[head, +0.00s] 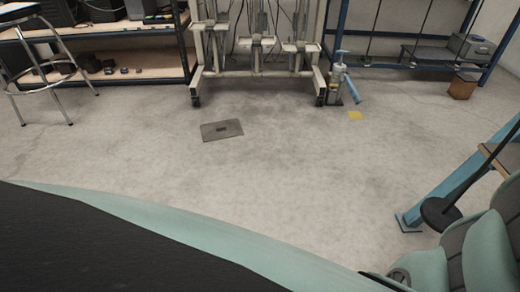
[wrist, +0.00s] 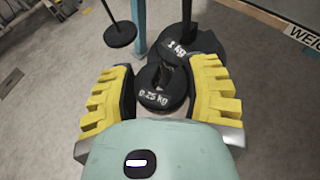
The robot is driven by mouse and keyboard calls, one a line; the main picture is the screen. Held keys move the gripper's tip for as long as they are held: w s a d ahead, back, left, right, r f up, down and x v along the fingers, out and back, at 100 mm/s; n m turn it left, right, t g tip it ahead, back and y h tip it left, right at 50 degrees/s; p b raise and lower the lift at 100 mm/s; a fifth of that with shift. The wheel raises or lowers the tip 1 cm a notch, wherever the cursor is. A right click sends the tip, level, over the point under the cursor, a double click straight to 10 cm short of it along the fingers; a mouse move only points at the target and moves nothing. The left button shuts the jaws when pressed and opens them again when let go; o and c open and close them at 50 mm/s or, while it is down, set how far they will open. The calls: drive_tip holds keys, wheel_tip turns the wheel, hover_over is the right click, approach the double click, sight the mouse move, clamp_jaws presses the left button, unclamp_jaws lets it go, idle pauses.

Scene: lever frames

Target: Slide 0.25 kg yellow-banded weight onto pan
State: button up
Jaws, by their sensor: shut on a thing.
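In the wrist view, a dark disc weight marked 0.25 kg (wrist: 158,101) sits between the yellow-padded fingers of my gripper (wrist: 160,70), which is shut on it. A yellow band on the weight is not clear to see. A bare black round pan (wrist: 120,36) on a thin rod hangs beyond and to the left, apart from the weight. In the head view, a black pan on a rod (head: 440,213) shows at the right; my gripper is not seen there.
A larger 1 kg weight (wrist: 181,47) is just beyond the held weight. A blue post (wrist: 138,20) stands between the pan and the 1 kg weight. The blue stand also shows in the head view (head: 455,175). A board with lettering (wrist: 275,24) is at the upper right.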

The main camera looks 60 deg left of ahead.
drive_tip(key=shift+w+d+b, duration=0.15)
drive_tip(key=shift+w+b, duration=0.1)
drive_tip(key=shift+w, duration=0.8)
drive_tip(key=shift+w+d+b, duration=0.1)
drive_tip(key=shift+w+b, duration=0.15)
drive_tip(key=shift+w, duration=0.8)
drive_tip(key=shift+w+b, duration=0.3)
drive_tip(key=shift+w, duration=0.1)
drive_tip(key=shift+w+d, duration=0.15)
drive_tip(key=shift+w, duration=0.35)
drive_tip(key=shift+w+d+b, duration=0.2)
drive_tip(key=shift+w+b, duration=0.6)
drive_tip(key=shift+w, duration=0.2)
drive_tip(key=shift+f+b, duration=0.4)
drive_tip(key=shift+b, duration=0.1)
